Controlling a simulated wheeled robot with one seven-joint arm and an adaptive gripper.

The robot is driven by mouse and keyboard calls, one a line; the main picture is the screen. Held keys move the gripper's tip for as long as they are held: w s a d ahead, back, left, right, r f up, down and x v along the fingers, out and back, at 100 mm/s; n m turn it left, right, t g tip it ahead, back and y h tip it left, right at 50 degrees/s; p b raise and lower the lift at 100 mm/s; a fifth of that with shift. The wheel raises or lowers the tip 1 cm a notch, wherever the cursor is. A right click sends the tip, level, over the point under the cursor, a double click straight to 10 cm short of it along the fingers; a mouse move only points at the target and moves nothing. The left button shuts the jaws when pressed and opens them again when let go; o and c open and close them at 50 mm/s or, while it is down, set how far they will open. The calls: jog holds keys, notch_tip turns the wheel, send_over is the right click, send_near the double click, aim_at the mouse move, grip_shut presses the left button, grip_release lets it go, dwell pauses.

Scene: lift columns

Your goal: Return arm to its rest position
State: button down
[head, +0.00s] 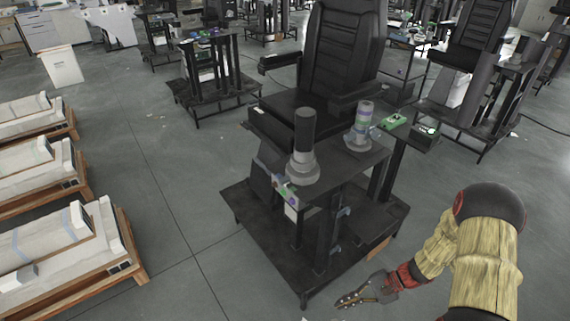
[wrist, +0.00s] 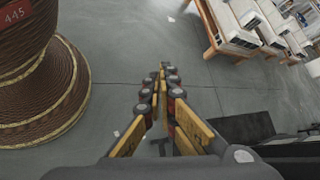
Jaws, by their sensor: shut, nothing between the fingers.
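My gripper (head: 362,292) shows at the lower right of the head view, at the end of my arm with its tan, wood-like links. It hangs over the floor, to the right of and in front of the black chair stand. In the wrist view my gripper (wrist: 163,72) points along the grey floor. Its fingertips are together and nothing is between them. It touches nothing that I can see.
A black stand (head: 330,225) with a chair (head: 345,50) and two joystick-like columns is near centre. Wooden pallets (head: 128,250) with white packages line the left. A brown spool-like object (wrist: 40,75) marked 445 is at left in the wrist view. Floor (head: 180,190) between is clear.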

jog(key=s+d+r+n+h+p, duration=0.1)
jog(key=s+r+n+h, duration=0.15)
jog(key=r, duration=0.65)
jog(key=s+d+r+n+t+h+p, duration=0.15)
jog(key=s+r+h, duration=0.25)
jog(key=r, duration=0.6)
jog(key=s+d+r+n+h+p, duration=0.1)
jog(key=s+d+r+n+h, duration=0.15)
jog(key=r, duration=0.65)
jog(key=s+a+r+n+t+h+p, duration=0.1)
jog(key=s+a+r+t, duration=0.1)
jog(key=r, duration=0.6)
jog(key=s+a+r+n+t+h+p, duration=0.1)
jog(key=s+a+r+n+t, duration=0.1)
jog(key=r, duration=0.7)
jog(key=shift+a+r+t, duration=0.3)
jog(key=shift+a+t, duration=0.15)
jog(key=shift+t, duration=0.4)
jog(key=shift+s, duration=0.15)
